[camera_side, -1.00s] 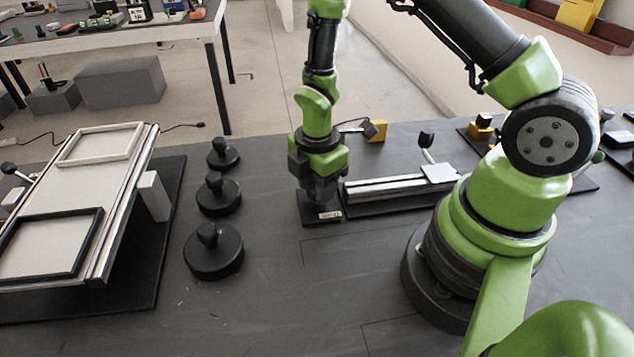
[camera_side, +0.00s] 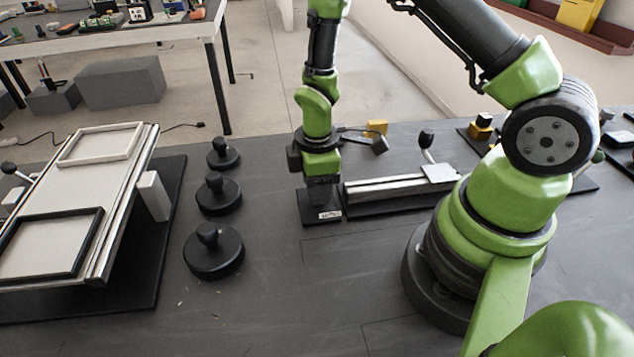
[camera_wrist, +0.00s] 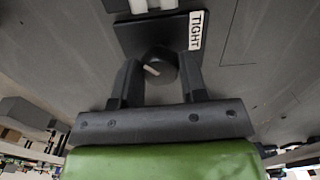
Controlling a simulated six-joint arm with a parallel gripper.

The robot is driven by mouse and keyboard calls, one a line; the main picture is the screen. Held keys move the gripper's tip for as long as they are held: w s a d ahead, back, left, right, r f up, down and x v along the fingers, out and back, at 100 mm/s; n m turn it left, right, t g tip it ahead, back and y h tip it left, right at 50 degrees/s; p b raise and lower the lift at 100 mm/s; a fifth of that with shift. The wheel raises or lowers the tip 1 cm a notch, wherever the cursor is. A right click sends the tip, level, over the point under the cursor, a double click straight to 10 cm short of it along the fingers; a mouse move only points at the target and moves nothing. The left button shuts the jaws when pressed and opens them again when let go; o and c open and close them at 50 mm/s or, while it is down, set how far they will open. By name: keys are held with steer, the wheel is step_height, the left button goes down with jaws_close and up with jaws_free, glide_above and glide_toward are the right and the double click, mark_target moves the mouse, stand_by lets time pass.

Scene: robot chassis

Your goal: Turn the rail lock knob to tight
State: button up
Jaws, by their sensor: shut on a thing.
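The rail lock knob (camera_wrist: 162,64) is a small dark round knob with a white pointer line, standing on a black plate (camera_wrist: 135,40). A white label reading TIGHT (camera_wrist: 196,30) is on the plate's right edge in the wrist view. The pointer line does not aim straight at the label. My gripper (camera_wrist: 160,72) is shut on the knob, one finger on each side. In the side view my gripper (camera_side: 321,196) points down over the plate (camera_side: 322,216), and the knob is hidden there.
A metal rail (camera_side: 385,190) with a light block and black-knobbed lever (camera_side: 427,140) stands just right of the plate. Several black round-knobbed weights (camera_side: 214,252) stand to the left, beside a tilted frame rack (camera_side: 85,205).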

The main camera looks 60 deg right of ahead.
steer(key=m, duration=0.4)
steer(key=shift+m, duration=0.4)
steer(key=m, duration=1)
steer(key=shift+m, duration=2.6)
steer(key=o, duration=0.9)
step_height(320, 180, up, 10)
